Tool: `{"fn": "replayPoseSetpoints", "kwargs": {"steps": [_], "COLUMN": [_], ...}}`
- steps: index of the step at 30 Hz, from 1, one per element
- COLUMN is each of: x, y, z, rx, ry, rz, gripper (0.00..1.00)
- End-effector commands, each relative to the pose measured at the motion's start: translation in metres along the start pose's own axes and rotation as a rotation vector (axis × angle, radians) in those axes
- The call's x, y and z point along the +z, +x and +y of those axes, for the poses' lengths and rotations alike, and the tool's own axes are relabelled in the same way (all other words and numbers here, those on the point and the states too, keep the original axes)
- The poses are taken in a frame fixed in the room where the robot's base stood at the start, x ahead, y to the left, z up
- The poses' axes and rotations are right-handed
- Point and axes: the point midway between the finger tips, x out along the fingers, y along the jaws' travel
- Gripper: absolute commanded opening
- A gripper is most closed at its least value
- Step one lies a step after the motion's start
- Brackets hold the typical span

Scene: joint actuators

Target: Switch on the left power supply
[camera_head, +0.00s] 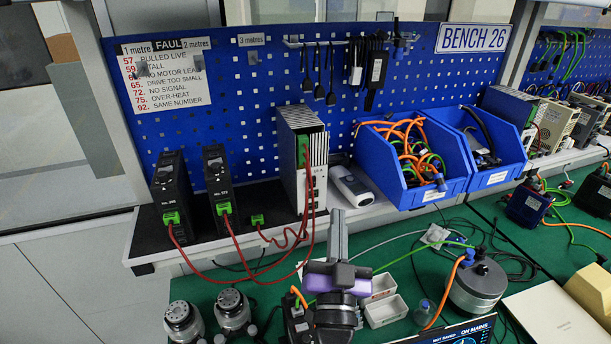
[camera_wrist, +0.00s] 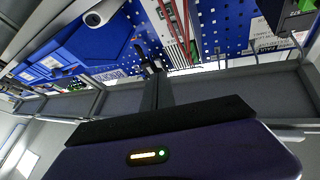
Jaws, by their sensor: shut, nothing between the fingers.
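Two narrow black power supply units stand on the shelf at the left in the head view: the left one (camera_head: 172,192) and another one (camera_head: 216,178) to its right. Each has a green plug low on its front with a red wire. My gripper (camera_head: 337,214) is shut and empty, well to the right of both units and in front of the shelf. In the wrist view its dark fingertips (camera_wrist: 150,66) are together. A black unit with a green plug (camera_wrist: 288,14) shows at that view's top right; I cannot tell which it is. Switch positions are too small to tell.
A taller silver-white unit (camera_head: 302,160) stands between the black units and my gripper. Red wires (camera_head: 245,262) loop in front of the shelf. Blue bins (camera_head: 430,195) with cables are to the right. Two round grey devices (camera_head: 232,312) stand below the black units.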

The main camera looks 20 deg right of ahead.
Motion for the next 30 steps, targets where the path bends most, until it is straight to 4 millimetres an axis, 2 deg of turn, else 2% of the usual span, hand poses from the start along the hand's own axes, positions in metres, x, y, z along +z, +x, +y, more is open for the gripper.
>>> {"fn": "replayPoseSetpoints", "kwargs": {"steps": [5, 17, 23, 30], "x": [-0.001, 0.001, 0.01, 0.025], "y": [0.0, 0.002, 0.015, 0.04], "z": [0.002, 0.001, -0.005, -0.018], "rx": [0.008, 0.007, 0.007, 0.007], "ry": [-0.057, -0.059, -0.059, -0.059], "rz": [0.002, 0.003, 0.005, 0.005], "gripper": [0.0, 0.0, 0.0, 0.0]}}
